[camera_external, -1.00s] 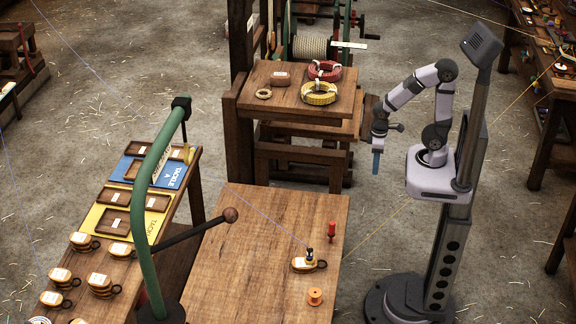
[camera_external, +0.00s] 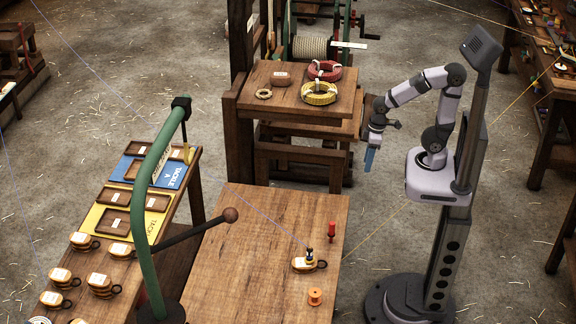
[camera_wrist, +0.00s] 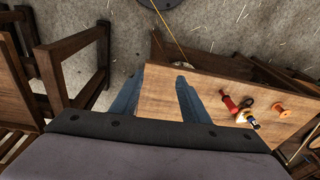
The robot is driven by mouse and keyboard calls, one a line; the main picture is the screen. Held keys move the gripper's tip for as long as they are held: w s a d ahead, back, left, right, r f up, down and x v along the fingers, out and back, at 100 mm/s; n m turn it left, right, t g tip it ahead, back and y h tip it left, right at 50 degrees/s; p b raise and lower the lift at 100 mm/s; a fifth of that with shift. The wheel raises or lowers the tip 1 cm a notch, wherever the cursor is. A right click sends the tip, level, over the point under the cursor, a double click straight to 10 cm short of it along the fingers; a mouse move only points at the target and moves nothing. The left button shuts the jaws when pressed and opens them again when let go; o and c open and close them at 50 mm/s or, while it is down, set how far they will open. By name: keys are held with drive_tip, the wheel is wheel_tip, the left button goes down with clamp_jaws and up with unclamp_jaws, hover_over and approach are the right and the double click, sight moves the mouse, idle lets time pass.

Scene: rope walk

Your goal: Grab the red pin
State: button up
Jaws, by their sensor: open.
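The red pin (camera_external: 332,231) stands upright near the right edge of the wooden table (camera_external: 240,265). In the wrist view the red pin (camera_wrist: 230,104) shows right of the fingers, beside the block. My gripper (camera_external: 369,160) is above and beyond the table's far right corner, well apart from the pin. In the wrist view its two blue fingers (camera_wrist: 158,98) are spread with nothing between them. An orange-and-white block with a dark blue piece on top (camera_external: 308,264) sits just in front of the pin.
An orange spool (camera_external: 314,297) stands near the table's front right. A thin blue line runs to the block from the upper left. A green post (camera_external: 149,220) with a knobbed lever rises at the table's left. A bench with coils (camera_external: 300,98) stands behind. The table's middle is clear.

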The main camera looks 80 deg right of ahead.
drive_tip(key=w+a+f+n+t+y+b, duration=0.25)
drive_tip(key=w+a+t+b, duration=0.5)
drive_tip(key=a, duration=0.75)
wheel_tip(320, 180, up, 3)
drive_tip(key=t+y+b, duration=0.3)
drive_tip(key=t+b, duration=0.1)
drive_tip(key=b, duration=0.2)
hover_over(331, 233)
drive_tip(key=d, duration=0.1)
drive_tip(key=s+f+t+h+b, duration=0.1)
drive_tip(key=f, duration=0.3)
drive_tip(key=s+f+m+t+h+b, duration=0.1)
drive_tip(key=f+b, duration=0.1)
drive_tip(key=f, duration=0.3)
drive_tip(key=s+f+t+h+b, duration=0.1)
drive_tip(key=f+t, duration=0.1)
drive_tip(key=f, duration=0.2)
drive_tip(key=shift+s+d+f, duration=0.2)
drive_tip(key=shift+s+d, duration=0.05)
drive_tip(key=shift+d, duration=0.15)
drive_tip(key=shift+w, duration=0.1)
drive_tip(key=shift+x, duration=3.6)
drive_tip(key=shift+f, duration=0.1)
